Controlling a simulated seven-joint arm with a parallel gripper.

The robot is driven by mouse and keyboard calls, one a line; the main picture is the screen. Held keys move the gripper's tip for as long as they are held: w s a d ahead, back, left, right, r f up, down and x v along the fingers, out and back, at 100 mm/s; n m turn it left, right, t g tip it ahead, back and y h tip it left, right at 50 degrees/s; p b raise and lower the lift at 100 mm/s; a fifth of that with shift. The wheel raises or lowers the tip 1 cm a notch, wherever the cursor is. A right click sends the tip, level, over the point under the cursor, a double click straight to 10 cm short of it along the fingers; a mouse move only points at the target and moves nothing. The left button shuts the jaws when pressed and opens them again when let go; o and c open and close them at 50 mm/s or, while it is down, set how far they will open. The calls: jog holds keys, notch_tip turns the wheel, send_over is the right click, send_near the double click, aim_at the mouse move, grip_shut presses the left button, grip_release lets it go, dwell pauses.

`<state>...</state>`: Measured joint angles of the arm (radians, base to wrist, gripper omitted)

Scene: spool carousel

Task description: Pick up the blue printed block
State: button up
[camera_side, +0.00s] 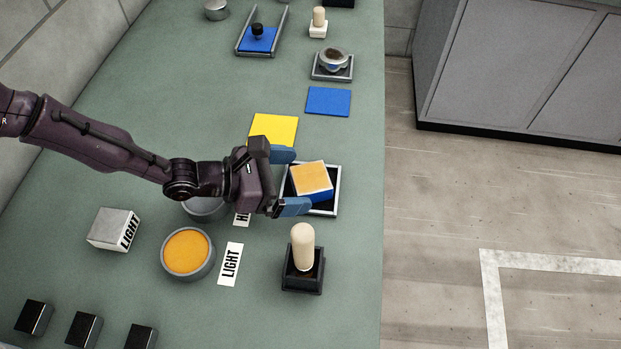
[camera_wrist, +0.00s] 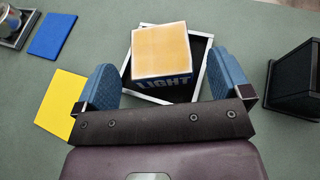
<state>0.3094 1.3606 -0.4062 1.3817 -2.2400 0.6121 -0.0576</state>
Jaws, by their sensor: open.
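The blue printed block (camera_side: 312,182) has blue sides and an orange top with a pale border. In the wrist view the block (camera_wrist: 162,50) shows "LIGHT" printed on its near side. It is at a dark square tray with a pale rim (camera_side: 337,200), turned relative to that rim; the tray also shows in the wrist view (camera_wrist: 207,56). My gripper (camera_side: 289,181) is open, with one blue finger on each side of the block. In the wrist view a gap shows between the block and the right finger; contact at the left finger is unclear.
A yellow square (camera_side: 273,129) and a blue square (camera_side: 328,101) lie beyond. A cream peg in a black holder (camera_side: 302,262) stands close on the near side. An orange-filled round dish (camera_side: 187,252), a "LIGHT" card (camera_side: 230,264) and a grey "LIGHT" block (camera_side: 115,229) are at left.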

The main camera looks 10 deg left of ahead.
jog(key=shift+w+d+f, duration=0.1)
jog(key=shift+d+f, duration=0.05)
jog(key=shift+d, duration=0.1)
jog(key=shift+c, duration=0.4)
jog(key=c, duration=1.1)
jog(key=shift+c, duration=0.3)
jog(key=shift+r, duration=0.25)
